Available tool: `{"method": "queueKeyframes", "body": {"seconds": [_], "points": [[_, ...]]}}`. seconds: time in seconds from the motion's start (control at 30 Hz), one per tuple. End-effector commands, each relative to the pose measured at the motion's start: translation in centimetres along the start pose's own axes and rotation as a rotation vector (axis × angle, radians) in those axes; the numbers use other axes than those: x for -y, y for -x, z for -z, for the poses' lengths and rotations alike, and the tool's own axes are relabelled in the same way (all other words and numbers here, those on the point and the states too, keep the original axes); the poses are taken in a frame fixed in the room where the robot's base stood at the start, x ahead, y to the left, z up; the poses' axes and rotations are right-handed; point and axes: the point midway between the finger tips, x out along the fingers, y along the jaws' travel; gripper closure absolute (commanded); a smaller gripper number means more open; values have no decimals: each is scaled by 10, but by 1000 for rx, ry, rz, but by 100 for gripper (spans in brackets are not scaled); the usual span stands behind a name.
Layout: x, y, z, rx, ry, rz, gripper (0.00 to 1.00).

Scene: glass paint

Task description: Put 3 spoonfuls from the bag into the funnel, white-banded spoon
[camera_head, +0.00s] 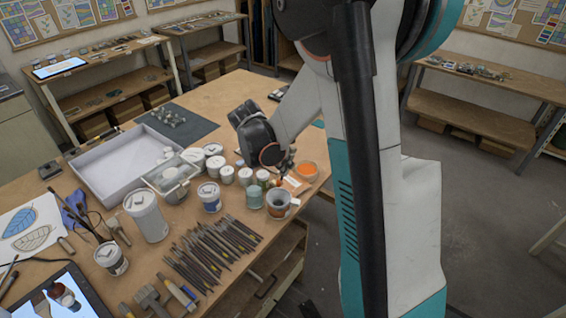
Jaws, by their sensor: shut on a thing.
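My gripper (287,166) is small in the head view, at the table's right part, partly hidden by my arm's wrist. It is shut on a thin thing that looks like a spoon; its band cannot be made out. An open container with bright orange contents (307,170), perhaps the bag, is just right of my gripper. A grey-blue cup with a dark opening (279,204) stands below my gripper, near the table's right edge. Whether the funnel sits in it I cannot tell. A small orange patch (277,182) shows between the cup and my gripper.
Several lidded jars (227,174) stand left of my gripper. A green jar (254,197) is beside the cup. Many brushes and tools (212,250) lie in front. A white tray (105,190) and a dark mat (190,125) are at the back left.

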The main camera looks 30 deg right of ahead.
Motion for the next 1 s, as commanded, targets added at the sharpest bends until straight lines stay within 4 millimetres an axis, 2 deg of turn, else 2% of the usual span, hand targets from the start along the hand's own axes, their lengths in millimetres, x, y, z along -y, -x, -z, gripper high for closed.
{"method": "queueKeyframes", "body": {"seconds": [0.3,0.5,1.0], "points": [[3,-32,17,0,0,0,100],[3,-46,31,0,1,-1,100],[3,-49,35,0,0,0,100]]}}
